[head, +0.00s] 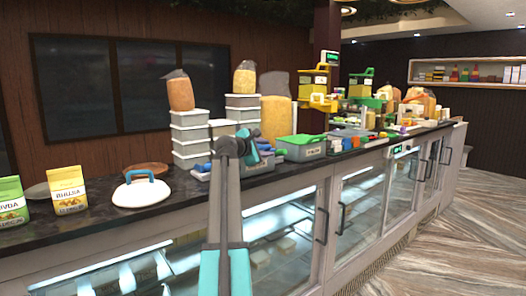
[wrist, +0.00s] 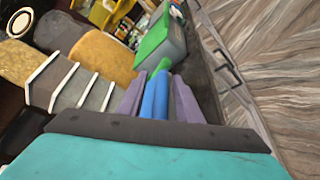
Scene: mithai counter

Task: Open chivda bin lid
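A grey bin with a green lid (head: 300,139) stands on the counter right of my gripper (head: 264,148); the lid lies flat on top. The label on its front is too small to read, so I cannot tell if it is the chivda bin. In the wrist view the green lid (wrist: 152,38) is just ahead of my gripper (wrist: 160,75), with a gap that is hard to judge. Blue and green pieces show between the grey-purple finger parts; I cannot tell if they are held. A white round lid with a blue handle (head: 141,192) lies on the counter at left.
Stacked grey tubs with white lids (head: 190,135) and a bag of orange snack (head: 179,92) stand behind my arm. Two snack packets, one yellow (head: 67,190) and one green (head: 11,203), stand at far left. Glass display doors (head: 358,205) with handles form the counter front.

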